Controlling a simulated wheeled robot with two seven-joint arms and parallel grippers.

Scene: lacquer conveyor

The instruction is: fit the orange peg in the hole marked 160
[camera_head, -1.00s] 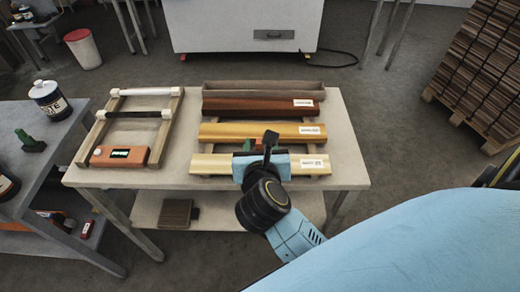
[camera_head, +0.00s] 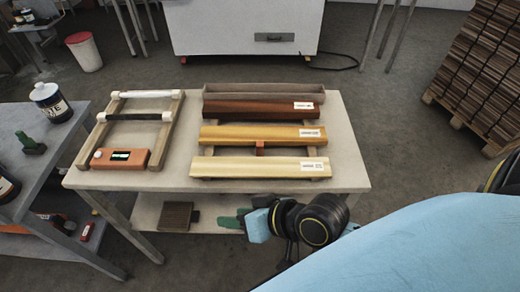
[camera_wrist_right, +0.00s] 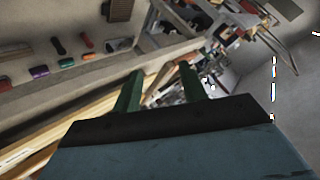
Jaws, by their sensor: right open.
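A small orange-red piece (camera_head: 260,148) sits between the two yellow boards on the table; I cannot tell for sure that it is the peg. I cannot make out any hole or a mark 160. My right gripper (camera_head: 240,221) is past the table's front edge, below and apart from the front board. Its green fingers stand open and empty in the right wrist view (camera_wrist_right: 160,88). My left gripper is not in view.
The table (camera_head: 350,165) holds a pale yellow front board (camera_head: 245,167), a golden board (camera_head: 240,133), a red-brown board (camera_head: 245,108) and a grey trough (camera_head: 260,88).

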